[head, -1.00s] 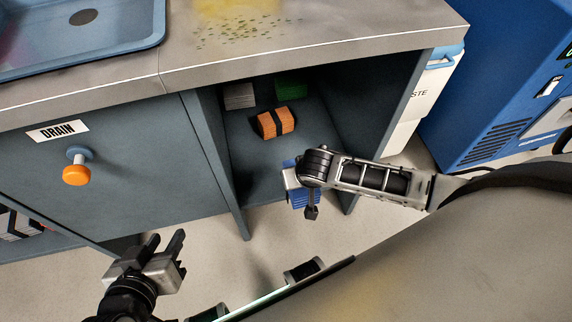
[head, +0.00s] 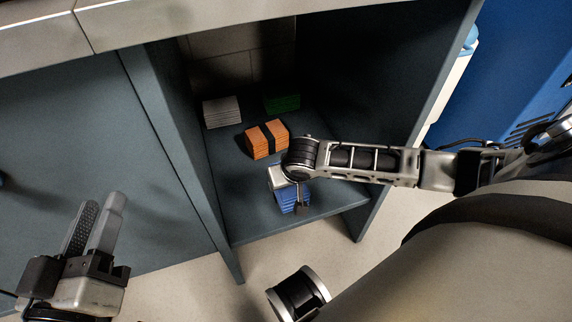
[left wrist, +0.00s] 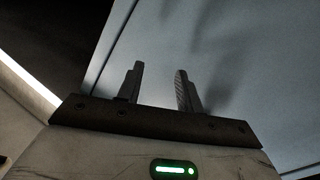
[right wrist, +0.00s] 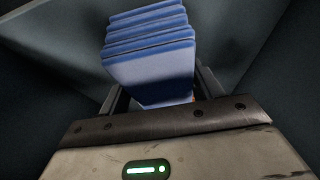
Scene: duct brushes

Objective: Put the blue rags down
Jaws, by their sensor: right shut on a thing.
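The blue rags (head: 291,203) are a folded stack at the front of the open cabinet compartment, partly hidden by my right gripper and wrist in the head view. In the right wrist view the rags (right wrist: 152,55) stand between the fingers of my right gripper (right wrist: 160,95), which is shut on them. I cannot tell if the stack touches the shelf. My left gripper (head: 100,222) is empty, its fingers apart, at the lower left in front of the cabinet. It also shows open in the left wrist view (left wrist: 160,85).
On the compartment's shelf (head: 235,205), an orange stack with a dark band (head: 267,139) is just behind the blue rags. A grey stack (head: 222,112) and a green stack (head: 282,103) are at the back. A side wall (head: 410,100) bounds the right; shelf at left front is bare.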

